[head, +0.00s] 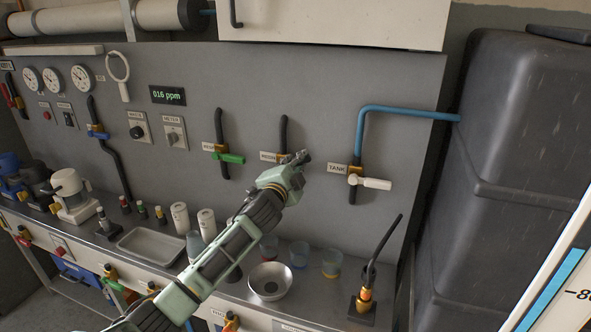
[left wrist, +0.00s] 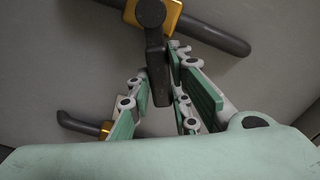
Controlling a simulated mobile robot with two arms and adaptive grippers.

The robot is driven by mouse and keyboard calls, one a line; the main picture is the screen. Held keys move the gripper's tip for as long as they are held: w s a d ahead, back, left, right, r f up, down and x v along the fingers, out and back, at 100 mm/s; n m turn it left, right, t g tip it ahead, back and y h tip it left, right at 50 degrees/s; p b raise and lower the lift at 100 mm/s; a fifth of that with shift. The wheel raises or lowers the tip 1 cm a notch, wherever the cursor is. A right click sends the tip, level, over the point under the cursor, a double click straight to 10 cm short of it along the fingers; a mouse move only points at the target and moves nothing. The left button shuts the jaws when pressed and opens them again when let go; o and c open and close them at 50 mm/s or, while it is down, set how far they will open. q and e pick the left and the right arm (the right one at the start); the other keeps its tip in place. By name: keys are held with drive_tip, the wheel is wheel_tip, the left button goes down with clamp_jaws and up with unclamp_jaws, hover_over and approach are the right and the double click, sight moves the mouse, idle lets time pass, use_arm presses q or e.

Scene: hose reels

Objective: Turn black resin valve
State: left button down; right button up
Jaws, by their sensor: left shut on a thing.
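The black resin valve sits on the middle pipe of the grey wall panel, with its brass body (head: 283,157) showing just past my gripper in the head view. My left gripper (head: 297,163) reaches up to it from below. In the left wrist view, the valve's black handle (left wrist: 155,45) runs down from the brass body between the green-padded fingers of my left gripper (left wrist: 164,94). The gripper is shut on the handle. My right gripper is not in view.
A green-handled valve (head: 230,158) is to the left and a white-handled tank valve (head: 372,183) to the right. A metal bowl (head: 270,281), cups and a tray (head: 151,243) stand on the counter below my arm. A large dark tank (head: 525,150) fills the right side.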

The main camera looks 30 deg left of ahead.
use_arm(q)
drive_tip(key=s+a+r+n+p, duration=0.1)
drive_tip(key=a+r+n+p, duration=0.2)
drive_tip(key=n, duration=0.9)
drive_tip(key=shift+s+a+r+p, duration=0.25)
drive_tip(key=shift+a+p, duration=0.6)
drive_tip(key=shift+a, duration=0.55)
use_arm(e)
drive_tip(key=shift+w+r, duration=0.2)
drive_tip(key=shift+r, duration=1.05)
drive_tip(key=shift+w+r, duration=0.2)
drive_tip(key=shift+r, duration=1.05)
use_arm(q)
drive_tip(key=shift+n, duration=0.4)
drive_tip(key=c, duration=1.6)
unclamp_jaws()
drive_tip(key=shift+a, duration=0.1)
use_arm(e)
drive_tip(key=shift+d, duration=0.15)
use_arm(q)
drive_tip(key=v, duration=1.2)
